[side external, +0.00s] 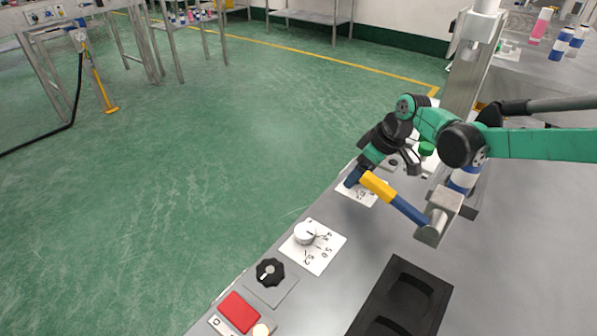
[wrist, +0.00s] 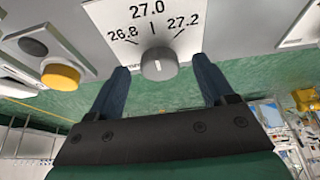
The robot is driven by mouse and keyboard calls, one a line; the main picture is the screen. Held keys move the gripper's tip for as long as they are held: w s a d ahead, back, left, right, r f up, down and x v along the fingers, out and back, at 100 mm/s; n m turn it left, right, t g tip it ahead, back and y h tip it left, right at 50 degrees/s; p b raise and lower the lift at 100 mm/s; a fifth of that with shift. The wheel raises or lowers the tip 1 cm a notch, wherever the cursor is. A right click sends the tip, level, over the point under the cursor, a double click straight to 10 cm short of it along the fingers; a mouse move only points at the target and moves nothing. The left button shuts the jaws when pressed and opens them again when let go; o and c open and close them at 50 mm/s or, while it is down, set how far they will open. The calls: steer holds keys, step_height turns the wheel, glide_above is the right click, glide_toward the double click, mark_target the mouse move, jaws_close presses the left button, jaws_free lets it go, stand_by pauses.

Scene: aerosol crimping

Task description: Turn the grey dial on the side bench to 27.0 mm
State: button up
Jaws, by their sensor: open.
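The grey dial (wrist: 158,66) sits in front of its white plate (wrist: 150,18) in the wrist view. The plate reads 26.8, 27.0 and 27.2, with 27.0 in the middle. A pale line shows on the dial's face, but its exact setting is too small to read. My gripper (wrist: 162,75) is open, with one blue finger on each side of the dial and a gap visible on both sides. In the side external view, my gripper (side external: 355,178) is low over that plate (side external: 372,193) at the bench edge and hides the dial.
A yellow-and-blue bar (side external: 378,186) runs close beside my gripper to a metal block (side external: 445,208). A black tray (side external: 436,290) lies nearer the camera.

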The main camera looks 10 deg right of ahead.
steer(key=shift+v, duration=2.75)
steer(key=shift+s+d+r, duration=0.1)
steer(key=shift+d+r, duration=0.1)
steer(key=shift+r, duration=0.1)
steer(key=s+d+r+m+t+h, duration=0.1)
steer(key=s+d+r+m, duration=0.25)
steer(key=s+d, duration=0.2)
steer(key=s+d+r+m+t+h, duration=0.1)
steer(key=s+d+r+m+t, duration=0.15)
steer(key=s+d+r, duration=0.35)
steer(key=s+d+f+m+h, duration=0.1)
steer(key=s+d+f+m, duration=0.1)
steer(key=s, duration=0.6)
steer(key=shift+s+f+m, duration=0.15)
steer(key=shift+f+m, duration=0.35)
steer(key=shift+f, duration=0.1)
